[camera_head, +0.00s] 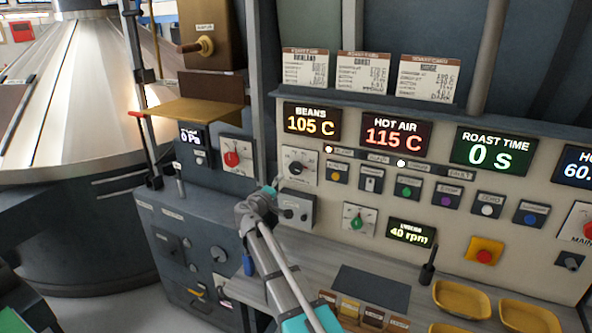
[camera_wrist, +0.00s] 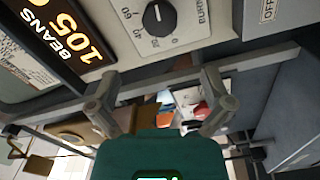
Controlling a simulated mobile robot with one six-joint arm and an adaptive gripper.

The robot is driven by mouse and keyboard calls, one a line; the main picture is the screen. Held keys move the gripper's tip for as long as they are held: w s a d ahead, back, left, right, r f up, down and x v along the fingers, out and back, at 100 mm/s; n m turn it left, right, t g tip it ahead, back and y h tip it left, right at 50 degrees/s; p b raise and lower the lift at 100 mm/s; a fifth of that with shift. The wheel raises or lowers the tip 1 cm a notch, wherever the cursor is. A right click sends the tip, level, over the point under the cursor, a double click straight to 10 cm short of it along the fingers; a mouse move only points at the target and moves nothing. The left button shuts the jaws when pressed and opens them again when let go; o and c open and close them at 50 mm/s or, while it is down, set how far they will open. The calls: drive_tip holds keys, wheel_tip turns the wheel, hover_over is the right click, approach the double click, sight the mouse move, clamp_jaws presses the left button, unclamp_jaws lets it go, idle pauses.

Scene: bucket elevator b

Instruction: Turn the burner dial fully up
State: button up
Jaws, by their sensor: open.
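The burner dial (camera_head: 297,167) is a round black knob on a white scale plate, under the beans display on the panel. In the wrist view the dial (camera_wrist: 159,17) shows at the top centre, with a scale around it and a partly cut-off label to its right. A small white mark shows on the knob; its exact setting is hard to read. My gripper (camera_head: 270,190) is in front of the panel, a little below and left of the dial. In the wrist view the two fingers of my gripper (camera_wrist: 158,77) are apart with nothing between them, and the dial appears beyond their tips.
A grey box (camera_head: 297,211) sits just below the dial. A red-knob plate (camera_head: 235,156) is to its left. A green-knob plate (camera_head: 359,219) and a row of push buttons (camera_head: 407,188) are to its right. Yellow bowls (camera_head: 462,297) stand on the counter.

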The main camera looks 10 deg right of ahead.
sight(295, 170)
drive_tip(key=x, duration=1.3)
drive_tip(key=shift+w+d, duration=0.2)
drive_tip(key=shift+w, duration=0.1)
drive_tip(key=shift+c, duration=0.3)
drive_tip(key=c, duration=0.9)
drive_tip(key=shift+c, duration=0.2)
drive_tip(key=shift+m, duration=0.4)
drive_tip(key=o, duration=1)
drive_tip(key=shift+s+a, duration=0.1)
drive_tip(key=shift+s, duration=0.05)
